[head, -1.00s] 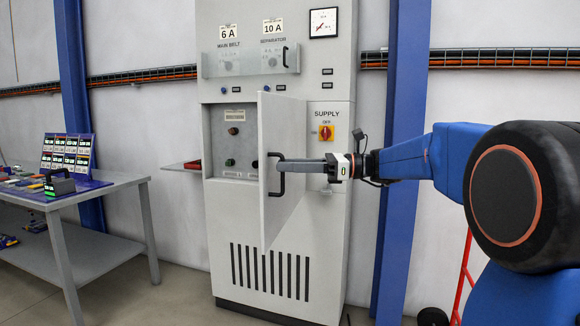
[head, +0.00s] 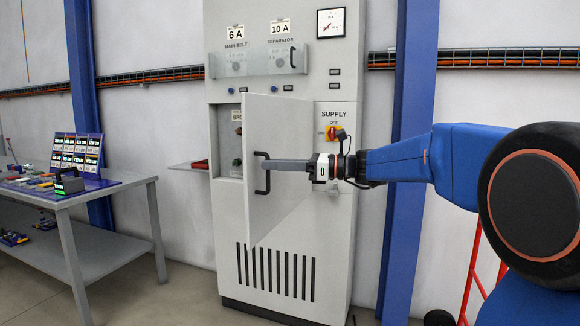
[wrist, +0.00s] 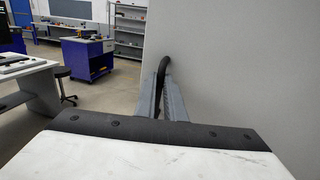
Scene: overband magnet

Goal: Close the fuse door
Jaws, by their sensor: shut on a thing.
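The fuse door (head: 285,200) is a light grey panel, hinged on its right side and standing part open in front of the cabinet. It hides much of the fuse recess (head: 226,130) behind it. Its black bar handle (head: 262,184) is near the door's free left edge. My gripper (head: 268,165) reaches in from the right and is shut on the handle. In the wrist view my gripper's two grey fingers (wrist: 165,95) close around the dark handle (wrist: 166,68), with the door face (wrist: 240,75) to their right.
A grey table (head: 130,182) stands at left. Floor between is clear.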

